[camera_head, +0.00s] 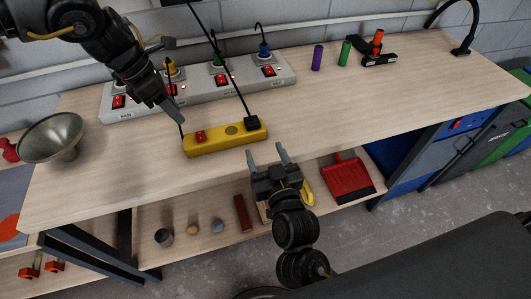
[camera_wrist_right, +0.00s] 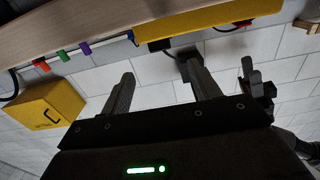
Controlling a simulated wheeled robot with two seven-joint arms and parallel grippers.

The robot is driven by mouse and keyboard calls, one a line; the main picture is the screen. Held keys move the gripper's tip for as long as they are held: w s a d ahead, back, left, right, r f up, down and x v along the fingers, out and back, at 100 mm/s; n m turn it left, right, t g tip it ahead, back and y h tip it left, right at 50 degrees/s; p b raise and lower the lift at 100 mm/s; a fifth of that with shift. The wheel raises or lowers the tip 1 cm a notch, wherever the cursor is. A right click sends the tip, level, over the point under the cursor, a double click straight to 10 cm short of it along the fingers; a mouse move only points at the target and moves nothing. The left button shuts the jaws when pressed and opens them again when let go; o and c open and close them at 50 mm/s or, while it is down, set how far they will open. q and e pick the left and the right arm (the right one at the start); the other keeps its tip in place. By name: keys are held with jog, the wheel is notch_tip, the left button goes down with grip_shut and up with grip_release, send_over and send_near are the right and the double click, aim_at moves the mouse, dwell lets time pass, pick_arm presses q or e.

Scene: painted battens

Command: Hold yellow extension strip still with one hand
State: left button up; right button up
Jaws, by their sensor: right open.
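The yellow extension strip (camera_head: 225,138) lies on the wooden bench near its front edge. It has a red switch (camera_head: 200,136) towards its left end and a black plug (camera_head: 252,122) seated at its right end, with a dark cable rising from it. In the right wrist view the strip (camera_wrist_right: 215,18) shows at the top. My left gripper (camera_head: 174,108) is above and left of the strip's left end, apparently apart from it; its finger gap is unclear. My right gripper (camera_head: 281,152) is open and empty, just off the front edge, right of the strip and apart from it.
A long grey power strip (camera_head: 200,95) with several plugs and red switches lies behind. A metal bowl-like shade (camera_head: 52,138) stands left. Purple (camera_head: 317,57) and green (camera_head: 344,53) cylinders stand at the back. A red dustpan (camera_head: 347,178) is on the lower shelf. The bench's right side is clear.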

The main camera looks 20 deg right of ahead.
aim_at(254, 125)
jog(key=shift+w+r, duration=0.1)
jog(key=shift+r, duration=0.05)
jog(key=w, duration=1)
jog(key=shift+w+a, duration=0.2)
jog(key=shift+w, duration=0.2)
